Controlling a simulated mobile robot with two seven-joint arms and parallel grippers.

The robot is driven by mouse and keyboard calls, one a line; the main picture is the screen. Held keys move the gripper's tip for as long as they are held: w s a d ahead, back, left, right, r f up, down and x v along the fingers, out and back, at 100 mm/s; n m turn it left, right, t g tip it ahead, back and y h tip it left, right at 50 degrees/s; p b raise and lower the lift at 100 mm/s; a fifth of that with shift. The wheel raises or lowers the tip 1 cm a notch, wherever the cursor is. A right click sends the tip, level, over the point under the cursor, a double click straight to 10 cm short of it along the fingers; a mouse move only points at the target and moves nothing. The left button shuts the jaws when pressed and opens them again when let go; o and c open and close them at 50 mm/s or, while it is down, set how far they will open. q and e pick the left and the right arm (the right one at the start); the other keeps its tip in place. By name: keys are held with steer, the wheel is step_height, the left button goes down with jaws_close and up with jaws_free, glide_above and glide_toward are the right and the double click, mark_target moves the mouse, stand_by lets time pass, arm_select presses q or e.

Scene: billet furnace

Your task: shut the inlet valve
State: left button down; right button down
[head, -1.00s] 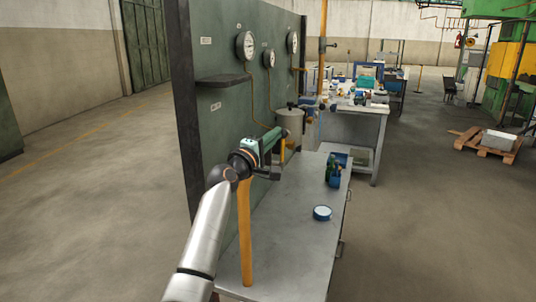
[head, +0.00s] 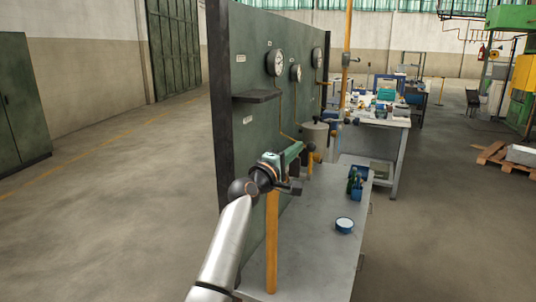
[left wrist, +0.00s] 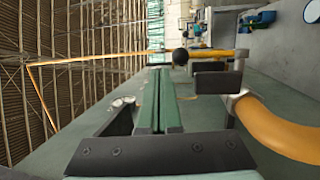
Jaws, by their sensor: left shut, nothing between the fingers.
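In the left wrist view, a yellow lever (left wrist: 215,54) with a black ball knob (left wrist: 180,57) lies just beyond my left fingertips, apparently part of the valve. A thick orange pipe (left wrist: 280,130) curves in at the right, beside a grey fitting. In the head view, the orange pipe (head: 272,245) stands upright at the bench's near end, its top hidden behind my gripper. My left gripper (head: 300,147) has green fingers, shut and empty, pointing away along the panel. They also show in the left wrist view (left wrist: 160,75). Contact with the lever cannot be told. My right gripper is out of view.
A green panel (head: 250,75) with several gauges and a small shelf (head: 257,96) stands left of the grey bench (head: 315,255). A blue-rimmed roll (head: 344,225), bottles (head: 355,187) and a pot (head: 315,140) stand on it.

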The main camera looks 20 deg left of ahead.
arm_select(q)
steer(key=s+a+r, duration=0.1)
steer(key=s+a, duration=0.1)
steer(key=s, duration=0.7)
steer(key=shift+r, duration=0.2)
